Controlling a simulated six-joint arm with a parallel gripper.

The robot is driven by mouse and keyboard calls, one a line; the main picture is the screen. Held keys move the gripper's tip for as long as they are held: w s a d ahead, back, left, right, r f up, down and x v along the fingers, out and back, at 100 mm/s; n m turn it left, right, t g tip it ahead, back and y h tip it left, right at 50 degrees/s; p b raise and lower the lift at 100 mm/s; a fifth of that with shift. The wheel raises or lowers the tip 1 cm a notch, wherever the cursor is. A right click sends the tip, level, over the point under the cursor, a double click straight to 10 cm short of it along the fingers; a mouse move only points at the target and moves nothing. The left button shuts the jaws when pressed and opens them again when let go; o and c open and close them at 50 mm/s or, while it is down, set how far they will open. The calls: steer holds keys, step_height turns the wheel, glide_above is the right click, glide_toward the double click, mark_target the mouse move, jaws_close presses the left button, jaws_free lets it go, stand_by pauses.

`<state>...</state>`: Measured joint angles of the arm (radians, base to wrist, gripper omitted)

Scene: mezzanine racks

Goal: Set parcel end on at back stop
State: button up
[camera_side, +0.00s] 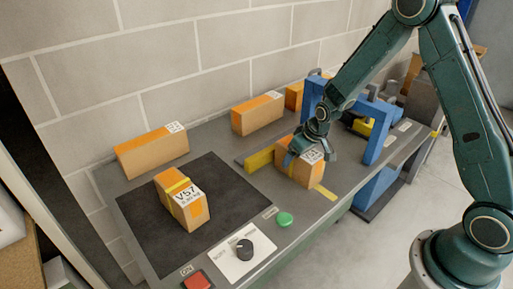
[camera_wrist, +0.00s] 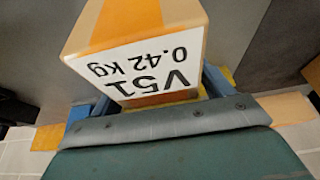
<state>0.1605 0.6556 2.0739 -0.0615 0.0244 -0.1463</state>
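A cardboard parcel (camera_side: 292,171) with orange tape is at the middle of the grey bench in the side view. In the wrist view its white label on the parcel (camera_wrist: 140,62) reads V51, 0.42 kg, upside down. My gripper (camera_side: 302,156) is over the parcel from above. Its blue fingers (camera_wrist: 150,98) show on both sides of the parcel, close against it, and it looks shut on it. The parcel is low at the bench; I cannot tell whether it touches. A yellow block (camera_side: 259,159), perhaps the back stop, stands just left of the parcel.
Another parcel, marked V57 (camera_side: 183,202), stands on the dark mat (camera_side: 135,205). More parcels (camera_side: 151,152) (camera_side: 257,115) lie along the wall. A blue frame (camera_side: 378,145) stands right of my gripper. A knob panel (camera_side: 240,255), green button (camera_side: 285,219) and red button (camera_side: 197,281) line the front.

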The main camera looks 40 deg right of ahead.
steer(key=shift+r, duration=0.1)
stand_by(0.3)
steer(key=v, duration=1.1)
steer(key=shift+s+r, duration=0.1)
steer(key=shift+r, duration=0.1)
steer(key=shift+s+r, duration=0.15)
steer(key=shift+r, duration=0.15)
stand_by(0.3)
steer(key=shift+s+a+r, duration=0.1)
steer(key=shift+s+r, duration=0.1)
steer(key=shift+r, duration=0.2)
steer(key=s+a+r, duration=0.4)
steer(key=s+r, duration=0.6)
steer(key=r, duration=0.1)
steer(key=s+a+r+t, duration=0.1)
steer(key=s+r, duration=0.3)
steer(key=s, duration=1)
steer(key=shift+a, duration=0.4)
steer(key=shift+s, duration=0.1)
